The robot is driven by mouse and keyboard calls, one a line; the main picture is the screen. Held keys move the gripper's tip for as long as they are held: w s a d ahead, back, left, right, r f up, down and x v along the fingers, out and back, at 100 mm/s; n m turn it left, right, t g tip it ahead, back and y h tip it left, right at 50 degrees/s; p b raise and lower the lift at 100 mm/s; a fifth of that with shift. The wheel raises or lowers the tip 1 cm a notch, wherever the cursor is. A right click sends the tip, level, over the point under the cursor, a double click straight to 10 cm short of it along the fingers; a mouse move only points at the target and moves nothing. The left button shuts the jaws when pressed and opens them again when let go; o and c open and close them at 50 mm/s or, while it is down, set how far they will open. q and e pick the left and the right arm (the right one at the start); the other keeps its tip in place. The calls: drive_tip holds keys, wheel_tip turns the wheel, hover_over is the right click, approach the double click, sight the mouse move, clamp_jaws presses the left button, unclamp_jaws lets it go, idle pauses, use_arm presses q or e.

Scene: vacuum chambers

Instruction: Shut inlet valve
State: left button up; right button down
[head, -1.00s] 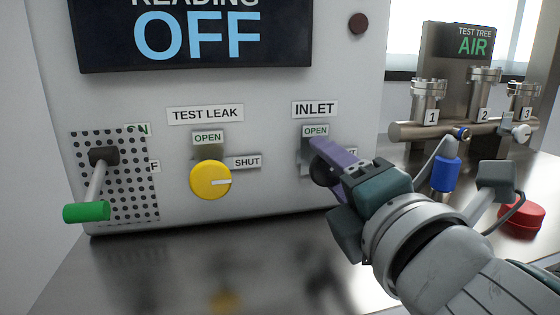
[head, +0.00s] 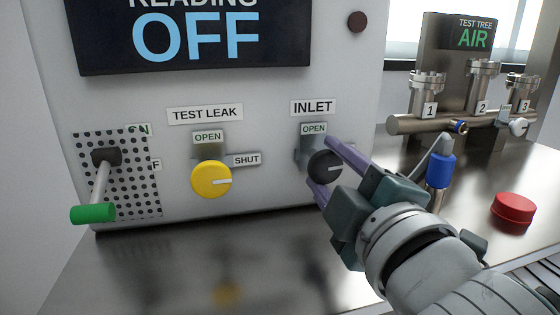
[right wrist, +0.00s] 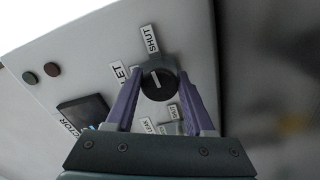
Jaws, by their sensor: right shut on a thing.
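The inlet valve is a round black knob (head: 323,167) under the INLET label (head: 313,108) on the grey panel. An OPEN tag (head: 313,129) sits above it. My right gripper (head: 320,164) is shut on this knob, with one purple finger on each side. In the right wrist view the knob (right wrist: 158,83) sits between the fingertips. Its white mark there points roughly toward the SHUT tag (right wrist: 150,39). In the head view the gripper hides that SHUT tag and part of the knob. My left gripper is not in view.
Left of the inlet are the yellow TEST LEAK knob (head: 211,179) and a green-handled lever (head: 93,213). At the right stand a pipe manifold (head: 455,123) with several numbered ports, a blue-handled valve (head: 440,170) and a red button (head: 513,208). The bench front is clear.

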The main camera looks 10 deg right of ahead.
drive_tip(key=shift+m, duration=0.4)
drive_tip(key=shift+c, duration=1.3)
unclamp_jaws()
drive_tip(key=shift+s, duration=0.55)
drive_tip(key=s+p, duration=0.1)
drive_tip(key=s, duration=0.8)
drive_tip(key=shift+d, duration=0.15)
drive_tip(key=shift+w, duration=0.1)
